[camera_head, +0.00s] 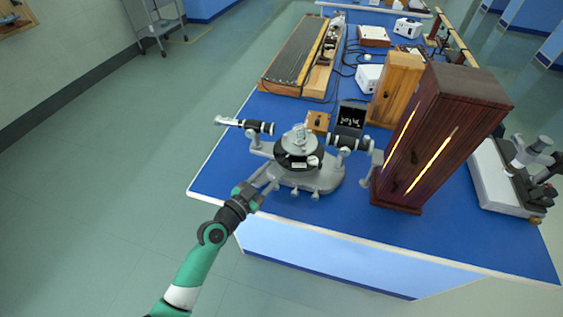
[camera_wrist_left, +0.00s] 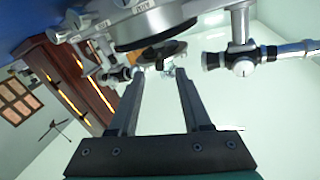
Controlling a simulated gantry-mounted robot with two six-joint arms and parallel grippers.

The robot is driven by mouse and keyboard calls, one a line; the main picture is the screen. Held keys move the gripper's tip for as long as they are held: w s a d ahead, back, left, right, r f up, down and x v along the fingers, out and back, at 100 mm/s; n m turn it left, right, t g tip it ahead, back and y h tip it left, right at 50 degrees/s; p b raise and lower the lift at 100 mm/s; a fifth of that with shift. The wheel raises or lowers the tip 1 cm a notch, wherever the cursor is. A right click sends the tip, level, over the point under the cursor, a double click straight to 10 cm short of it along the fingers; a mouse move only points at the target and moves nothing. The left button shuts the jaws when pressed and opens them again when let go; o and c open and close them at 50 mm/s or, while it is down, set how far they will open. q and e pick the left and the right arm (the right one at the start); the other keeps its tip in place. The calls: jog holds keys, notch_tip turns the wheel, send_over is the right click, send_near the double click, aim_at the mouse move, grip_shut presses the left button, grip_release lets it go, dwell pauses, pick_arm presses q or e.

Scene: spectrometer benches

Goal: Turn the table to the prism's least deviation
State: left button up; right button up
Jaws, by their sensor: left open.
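The spectrometer (camera_head: 305,180) stands on the blue bench near its front left edge. Its round table with a black rim (camera_head: 297,157) carries a clear, glassy prism (camera_head: 299,136); the prism's facing is too small to tell. A telescope tube (camera_head: 247,125) points left and another tube (camera_head: 349,142) sits on the right. My left gripper (camera_head: 267,183) is low at the front left of the spectrometer. In the left wrist view its two fingers (camera_wrist_left: 157,76) are apart, with small knobs and a dark round part just beyond the tips. Contact cannot be told. My right gripper is not in view.
A tall dark wooden lamp housing (camera_head: 440,135) with glowing slits stands close on the right. A small wooden block (camera_head: 318,122) and a black box (camera_head: 350,118) are behind the spectrometer. A grey instrument (camera_head: 510,180) is far right.

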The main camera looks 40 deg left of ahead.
aim_at(282, 161)
pick_arm(q)
jog(key=w, duration=0.5)
jog(key=shift+w+a+b, duration=0.15)
jog(key=shift+a+b, duration=0.15)
jog(key=shift+b, duration=0.05)
grip_shut()
dwell(1.0)
